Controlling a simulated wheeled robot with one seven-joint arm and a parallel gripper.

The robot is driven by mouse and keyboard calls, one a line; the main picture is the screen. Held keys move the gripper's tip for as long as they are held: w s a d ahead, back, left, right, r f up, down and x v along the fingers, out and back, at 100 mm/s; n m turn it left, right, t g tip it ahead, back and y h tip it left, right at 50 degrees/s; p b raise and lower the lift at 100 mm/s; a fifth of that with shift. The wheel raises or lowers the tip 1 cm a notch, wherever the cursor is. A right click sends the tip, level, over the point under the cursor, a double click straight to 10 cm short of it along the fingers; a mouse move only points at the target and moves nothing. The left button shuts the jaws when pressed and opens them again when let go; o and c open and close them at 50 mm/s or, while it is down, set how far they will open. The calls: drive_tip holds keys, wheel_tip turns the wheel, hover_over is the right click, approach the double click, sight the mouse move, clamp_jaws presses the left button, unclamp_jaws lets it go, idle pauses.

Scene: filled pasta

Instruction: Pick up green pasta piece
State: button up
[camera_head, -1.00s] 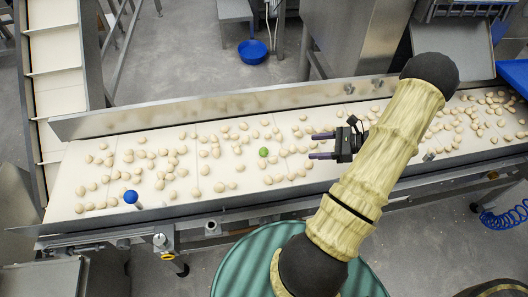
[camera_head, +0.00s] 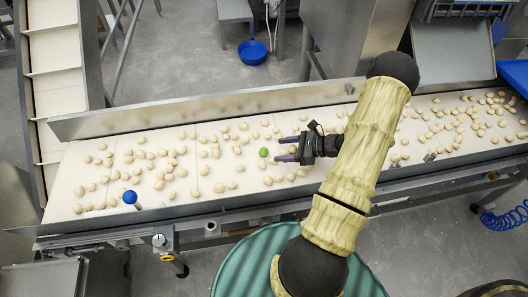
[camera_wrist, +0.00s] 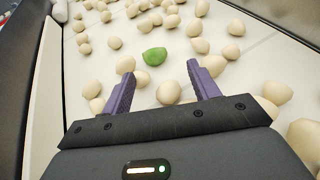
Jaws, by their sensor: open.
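The green pasta piece (camera_head: 263,152) lies on the white conveyor belt among pale pieces, just left of my gripper (camera_head: 277,149) in the head view. In the wrist view the green piece (camera_wrist: 154,56) sits ahead of the fingertips and between their lines. My gripper (camera_wrist: 160,70) is open, its two purple fingers apart. A pale pasta piece (camera_wrist: 169,92) lies between the fingers in the wrist view. Another pale piece (camera_wrist: 126,65) lies close by the left fingertip. Whether the fingers touch any piece cannot be told.
Many pale pieces lie scattered over the belt (camera_head: 235,205). A metal side wall (camera_head: 200,112) runs along its far edge, and a rail along the near edge. A blue ball-shaped knob (camera_head: 130,197) stands at the near left edge. A blue bowl (camera_head: 252,52) is on the floor behind.

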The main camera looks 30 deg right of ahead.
sight(267, 151)
drive_tip(key=x, duration=0.5)
drive_tip(key=shift+s+a+r, duration=0.15)
drive_tip(key=shift+a+r, duration=0.05)
drive_tip(key=shift+a, duration=0.2)
drive_tip(key=shift+c, duration=0.4)
drive_tip(key=c, duration=1)
